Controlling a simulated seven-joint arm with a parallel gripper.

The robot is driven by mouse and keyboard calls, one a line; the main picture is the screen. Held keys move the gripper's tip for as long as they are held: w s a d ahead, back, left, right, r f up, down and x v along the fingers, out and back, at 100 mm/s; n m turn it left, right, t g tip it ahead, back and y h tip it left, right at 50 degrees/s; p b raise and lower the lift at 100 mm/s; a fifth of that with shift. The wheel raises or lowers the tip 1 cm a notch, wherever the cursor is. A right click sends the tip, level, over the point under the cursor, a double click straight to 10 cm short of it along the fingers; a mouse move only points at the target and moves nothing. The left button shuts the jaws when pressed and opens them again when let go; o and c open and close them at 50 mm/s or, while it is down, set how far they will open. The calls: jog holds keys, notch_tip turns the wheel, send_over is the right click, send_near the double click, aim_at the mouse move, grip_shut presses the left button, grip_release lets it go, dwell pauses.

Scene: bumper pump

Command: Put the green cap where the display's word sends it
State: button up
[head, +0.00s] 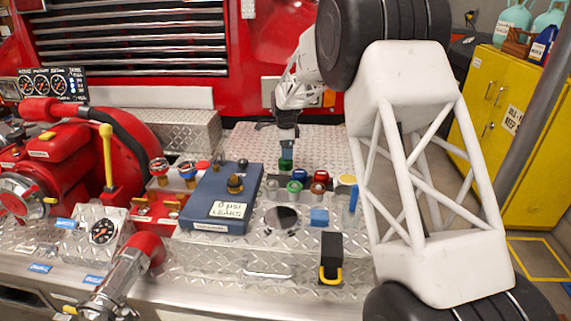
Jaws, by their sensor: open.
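My gripper (287,150) points down, open, at the back of the diamond-plate deck. A dark green piece (286,164) shows directly under its fingertips; I cannot tell whether they touch it. A second, brighter green ring-like piece (294,187) stands closer to the camera, in a cluster with red, blue and grey pieces. I cannot tell from here which green piece is the cap. A black display panel (52,85) with round gauges is at the far left; its small words are unreadable. A white card (230,210) reading "0 psi LEAKS" lies on a blue case.
The blue case (208,190) with knobs on top stands left of the cluster. A red cap (320,176), a blue block (319,216), a dark round disc (283,219) and a black-and-yellow block (331,258) are nearby. Red pump piping (50,140) fills the left.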

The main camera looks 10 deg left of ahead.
jog(key=shift+a+f, duration=0.1)
jog(key=shift+f, duration=2.35)
jog(key=c, duration=1.2)
jog(key=shift+r, duration=0.1)
jog(key=shift+r, duration=4.95)
